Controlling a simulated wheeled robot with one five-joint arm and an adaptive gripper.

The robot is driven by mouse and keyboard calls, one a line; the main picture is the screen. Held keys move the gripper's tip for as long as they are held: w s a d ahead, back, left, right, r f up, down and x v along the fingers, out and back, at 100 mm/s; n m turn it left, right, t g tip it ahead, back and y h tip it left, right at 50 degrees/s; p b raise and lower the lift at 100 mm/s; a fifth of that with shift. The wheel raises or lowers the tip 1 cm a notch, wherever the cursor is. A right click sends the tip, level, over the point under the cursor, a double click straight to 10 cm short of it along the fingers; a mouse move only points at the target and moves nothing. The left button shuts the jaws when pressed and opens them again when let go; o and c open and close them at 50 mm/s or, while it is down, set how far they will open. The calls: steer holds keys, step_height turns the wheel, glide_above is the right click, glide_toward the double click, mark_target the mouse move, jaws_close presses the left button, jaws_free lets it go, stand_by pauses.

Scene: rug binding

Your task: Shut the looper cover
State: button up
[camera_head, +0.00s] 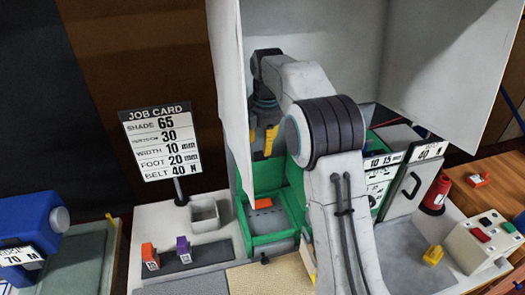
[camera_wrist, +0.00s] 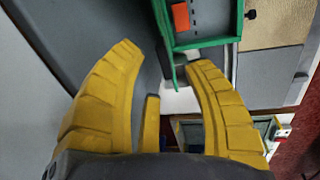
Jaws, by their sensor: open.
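A green-framed box (camera_head: 243,207) with a grey inside and an orange piece (camera_head: 262,203) stands at the middle of the machine, its near side open to view. No label marks the looper cover, and I cannot tell for certain which part it is. My gripper (camera_head: 262,140) hangs above and behind the box, partly hidden by a tall pale panel (camera_head: 232,100). In the wrist view my gripper (camera_wrist: 164,62) is open, with nothing between its yellow fingers. The green frame (camera_wrist: 205,43) lies just beyond the fingertips there, with the orange piece (camera_wrist: 180,16) at the top.
Another pale panel (camera_head: 450,65) stands out at the upper right. A job card (camera_head: 160,140) rises at the left, near a small grey bin (camera_head: 205,215) and orange and purple blocks (camera_head: 183,249). A red spool (camera_head: 437,193) and a button box (camera_head: 482,240) stand at the right.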

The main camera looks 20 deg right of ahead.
steer(key=shift+w+f, duration=0.2)
steer(key=shift+f, duration=0.85)
steer(key=shift+w+f, duration=0.15)
steer(key=shift+f, duration=0.9)
jaws_close()
